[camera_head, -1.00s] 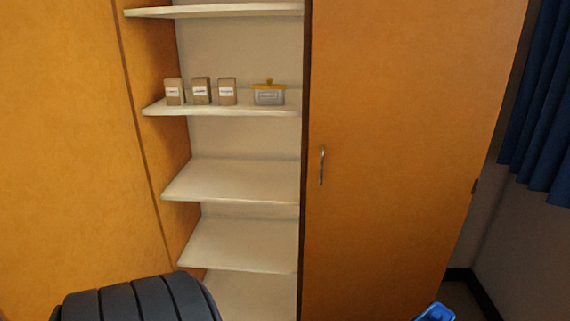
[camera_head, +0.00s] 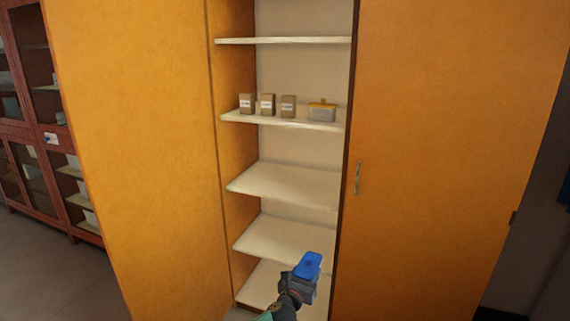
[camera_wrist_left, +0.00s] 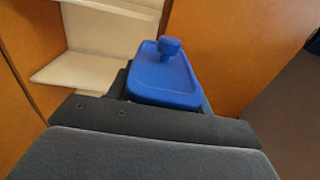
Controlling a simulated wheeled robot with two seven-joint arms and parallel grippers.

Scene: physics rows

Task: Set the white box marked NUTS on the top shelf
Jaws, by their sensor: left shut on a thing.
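My left gripper (camera_head: 300,286) is shut on a box with a blue lid (camera_head: 309,265), low in front of the cupboard. In the left wrist view the lid (camera_wrist_left: 160,85) is blue with a round knob, held beyond the dark gripper parts. The box's walls and any NUTS marking are hidden, so I cannot tell whether it is white. The highest shelf in view (camera_head: 285,41) is bare and well above the gripper. My right gripper is not in view.
The shelf below holds several brown boxes (camera_head: 267,105) and a yellow-lidded container (camera_head: 322,111). Lower shelves (camera_head: 285,183) look empty. An orange door (camera_head: 440,160) closes off the cupboard's right side. A red-brown cabinet (camera_head: 60,140) stands far left.

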